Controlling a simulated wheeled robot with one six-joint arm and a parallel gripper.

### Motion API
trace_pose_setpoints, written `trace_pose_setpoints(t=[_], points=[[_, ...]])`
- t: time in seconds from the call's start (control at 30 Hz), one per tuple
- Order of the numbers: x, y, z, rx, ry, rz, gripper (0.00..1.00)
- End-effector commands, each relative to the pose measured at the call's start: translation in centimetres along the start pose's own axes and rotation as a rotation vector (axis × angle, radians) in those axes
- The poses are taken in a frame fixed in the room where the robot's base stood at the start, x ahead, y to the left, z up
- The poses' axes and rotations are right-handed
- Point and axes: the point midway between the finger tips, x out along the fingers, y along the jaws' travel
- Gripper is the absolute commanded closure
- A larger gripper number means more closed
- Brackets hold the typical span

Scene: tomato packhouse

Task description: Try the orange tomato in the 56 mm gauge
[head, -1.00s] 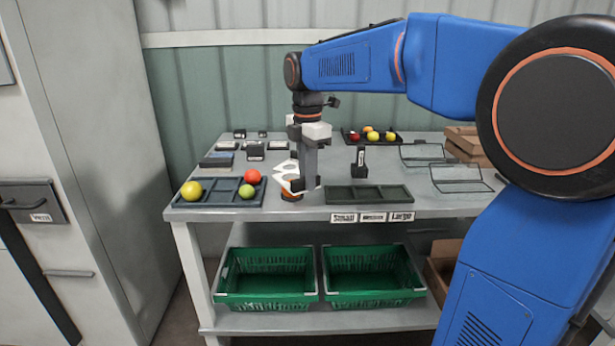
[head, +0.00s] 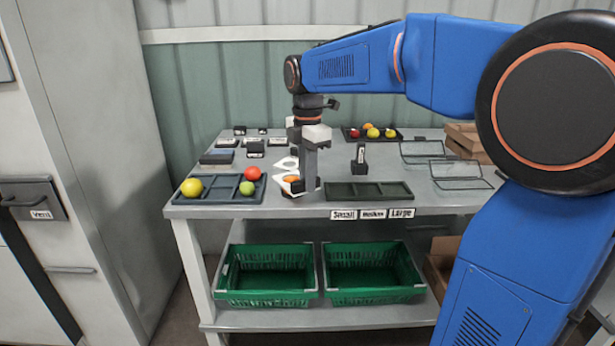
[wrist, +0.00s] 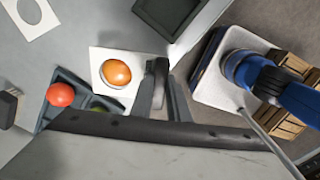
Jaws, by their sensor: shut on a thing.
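The orange tomato (head: 291,179) is near the front of the bench, left of centre. In the wrist view the tomato (wrist: 116,72) shows within the hole of a white square gauge plate (wrist: 102,55). The plate (head: 283,187) also shows in the head view, low by the bench top. My gripper (wrist: 160,72) is at the plate's right edge, shut on the plate and apart from the tomato. The size mark is not readable, and whether the plate touches the bench cannot be told. A second white gauge plate (head: 287,162) lies just behind.
A divided tray (head: 217,200) at left holds yellow, red and green tomatoes. An empty divided tray (head: 368,191) lies just right of my gripper. A small black stand (head: 360,165) is behind it. Several tomatoes sit in a back tray (head: 350,138). Green crates (head: 267,297) stand below.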

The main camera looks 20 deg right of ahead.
Motion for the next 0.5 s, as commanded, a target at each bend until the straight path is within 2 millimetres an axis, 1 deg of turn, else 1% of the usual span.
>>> trace_pose_setpoints(t=[0.5], points=[[0.73, 0.02, 0.00, 0.000, 0.000, 0.001, 1.00]])
